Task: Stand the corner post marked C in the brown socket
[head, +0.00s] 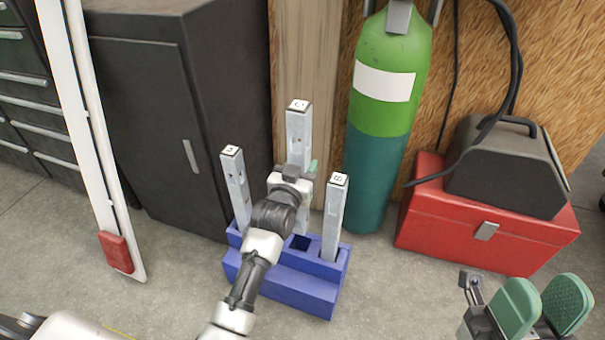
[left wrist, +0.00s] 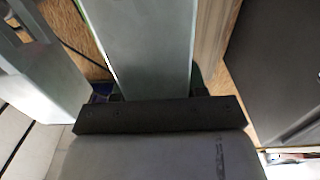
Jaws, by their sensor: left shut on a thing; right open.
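The post marked C (head: 298,128) is a grey metal post with a white label on top, upright in the middle of the head view. My left gripper (head: 305,178) is shut on it, and the post also fills the middle of the left wrist view (left wrist: 140,45). Its top is higher in the picture than the other posts. My right gripper (head: 542,308) is open and empty at the lower right, with green finger pads. No brown socket is in view.
Two other labelled posts stand in the rack, left (head: 236,185) and right (head: 335,215). An empty square hole (head: 300,243) shows between them. A green gas cylinder (head: 385,120), red toolbox (head: 480,222), dark cabinet (head: 150,120) and white beam (head: 88,130) surround the rack.

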